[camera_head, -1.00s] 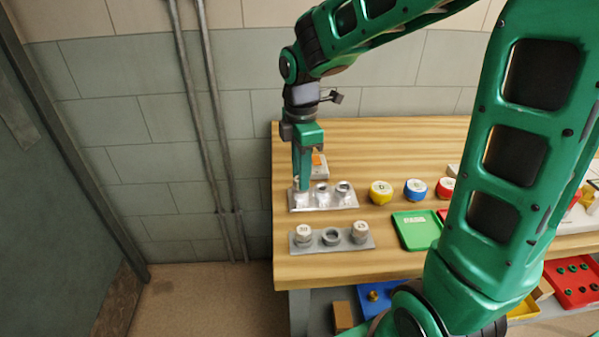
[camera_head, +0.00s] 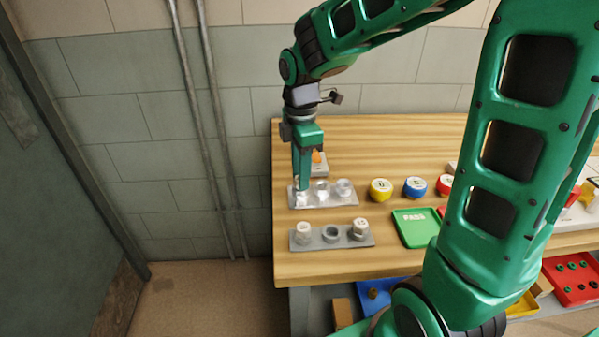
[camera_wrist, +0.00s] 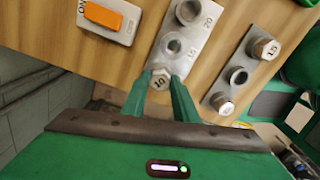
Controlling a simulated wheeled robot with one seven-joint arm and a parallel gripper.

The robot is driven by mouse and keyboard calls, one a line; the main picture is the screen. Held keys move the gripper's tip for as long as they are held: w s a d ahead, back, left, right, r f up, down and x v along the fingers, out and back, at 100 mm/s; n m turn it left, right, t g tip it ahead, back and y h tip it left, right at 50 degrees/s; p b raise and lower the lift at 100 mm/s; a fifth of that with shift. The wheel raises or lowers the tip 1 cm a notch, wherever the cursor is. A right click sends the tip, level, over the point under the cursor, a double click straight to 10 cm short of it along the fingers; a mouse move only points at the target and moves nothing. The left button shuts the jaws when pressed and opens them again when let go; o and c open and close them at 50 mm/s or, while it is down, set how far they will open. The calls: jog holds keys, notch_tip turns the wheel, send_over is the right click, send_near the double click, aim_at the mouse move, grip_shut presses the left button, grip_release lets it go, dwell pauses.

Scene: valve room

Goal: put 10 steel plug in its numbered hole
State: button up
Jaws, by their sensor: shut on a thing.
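The steel plug marked 10 (camera_wrist: 160,78) is a hex-headed grey piece between the two green fingers of my gripper (camera_wrist: 158,88). My gripper, which shows in the head view (camera_head: 302,182), is shut on the plug at the left end of the back steel plate (camera_head: 334,200). That plate also shows in the wrist view (camera_wrist: 178,62). Its other two openings are marked 15 (camera_wrist: 172,46) and 20 (camera_wrist: 189,13) and look empty. The plug hides the opening under it, so I cannot tell how deep it sits.
A front steel rack (camera_head: 345,242) holds plugs at its left (camera_head: 303,230) and right (camera_head: 360,228) ends; its middle ring (camera_head: 331,234) is empty. An orange switch (camera_wrist: 103,15) is close behind the plate. Yellow (camera_head: 381,189) and blue (camera_head: 416,187) knobs and a green tray (camera_head: 412,230) lie to the right.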

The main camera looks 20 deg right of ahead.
jog(key=shift+f, duration=0.1)
dwell(0.3)
jog(key=o, duration=1.2)
jog(key=shift+c, duration=0.2)
jog(key=shift+r, duration=4)
jog(key=s+d+f+m, duration=0.2)
jog(key=s+d+m, duration=0.3)
jog(key=s+m, duration=0.2)
jog(key=s+d+f+m, duration=0.1)
jog(key=s+d+m, duration=0.5)
jog(key=s+m, duration=0.2)
jog(key=s+d+f+m, duration=0.2)
jog(key=s+d+m, duration=0.4)
jog(key=s+m, duration=0.2)
jog(key=shift+s+d+f+m, duration=0.15)
jog(key=shift+f+m, duration=0.15)
jog(key=shift+m, duration=0.1)
